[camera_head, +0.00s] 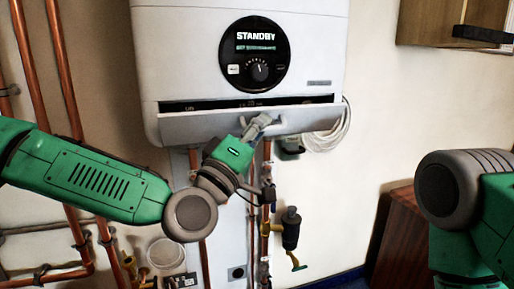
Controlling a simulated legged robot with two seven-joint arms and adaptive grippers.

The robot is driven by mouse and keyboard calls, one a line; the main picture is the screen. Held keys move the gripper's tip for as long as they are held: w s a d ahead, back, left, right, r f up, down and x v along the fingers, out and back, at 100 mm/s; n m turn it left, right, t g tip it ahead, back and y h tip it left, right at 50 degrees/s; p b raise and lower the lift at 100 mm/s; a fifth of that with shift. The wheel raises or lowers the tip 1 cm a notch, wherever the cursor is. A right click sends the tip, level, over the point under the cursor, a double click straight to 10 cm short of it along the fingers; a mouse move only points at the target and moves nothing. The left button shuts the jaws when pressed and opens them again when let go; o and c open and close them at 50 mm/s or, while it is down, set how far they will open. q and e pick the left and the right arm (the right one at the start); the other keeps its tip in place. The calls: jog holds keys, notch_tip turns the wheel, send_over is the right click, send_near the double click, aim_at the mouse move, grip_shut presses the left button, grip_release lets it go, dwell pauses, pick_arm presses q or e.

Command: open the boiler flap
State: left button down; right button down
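The white boiler (180,60) hangs on the wall at the top centre, with a round black STANDBY display and dial (254,54). Its flap (185,127) along the bottom front is tilted outward, and a dark gap with markings shows above it. My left gripper (262,122) is at the middle of the flap, at or touching its front face. Its fingers are small and partly hidden by the wrist, so I cannot tell whether they are shut on the flap's edge. Of my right arm, only links show at the right edge; its gripper is out of view.
Copper pipes (62,70) run up the wall at the left. Pipes and a black valve (290,228) with a yellow-green handle hang below the boiler. A coiled white cable (330,135) is right of the flap. A wooden cabinet (425,22) is top right, and brown wooden furniture (402,240) stands lower right.

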pick_arm(q)
notch_tip(320, 180, down, 8)
jog(key=m+g+h+b, duration=1.3)
jog(key=m+g+b, duration=0.3)
jog(key=m, duration=0.9)
jog(key=shift+s+d+f+b, duration=0.2)
jog(key=shift+s+d+b, duration=0.2)
jog(key=shift+b, duration=0.6)
jog(key=shift+f+m, duration=0.2)
jog(key=shift+m, duration=0.1)
jog(key=c, duration=1.6)
grip_release()
jog(key=shift+w+a, duration=0.1)
jog(key=shift+c, duration=0.2)
jog(key=w+v, duration=0.1)
jog(key=v, duration=1.1)
jog(key=shift+s, duration=0.3)
jog(key=shift+f, duration=0.1)
